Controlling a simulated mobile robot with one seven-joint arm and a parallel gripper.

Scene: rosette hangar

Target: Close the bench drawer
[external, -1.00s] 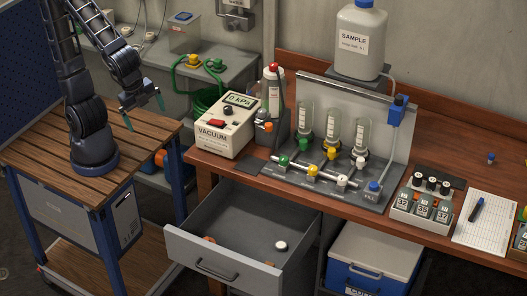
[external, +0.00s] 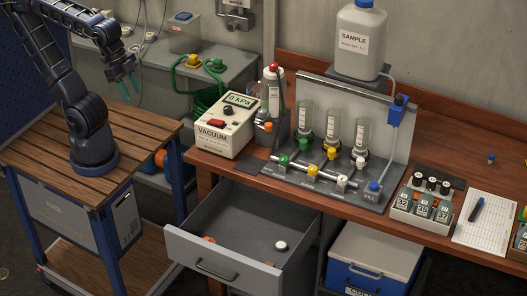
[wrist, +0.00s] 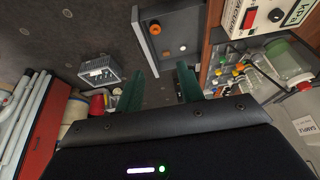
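The grey bench drawer (external: 236,209) is pulled out below the left part of the wooden bench. Its front panel (external: 254,278) with a dark bar handle (external: 217,269) faces the lower left. An orange item (external: 209,240) and a white round item (external: 281,246) lie inside. In the wrist view the drawer (wrist: 147,42) shows at the top, beyond my fingertips. My gripper (external: 130,86) is raised above the far side of the wooden cart, up and left of the drawer and apart from it. Its teal fingers (wrist: 160,82) are spread, with nothing between them.
The wooden cart (external: 125,165) stands left of the drawer, with a floor gap between. A vacuum unit (external: 226,125) and a rack with glass vessels (external: 325,165) stand on the bench. A blue and white cooler (external: 372,262) sits right of the drawer.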

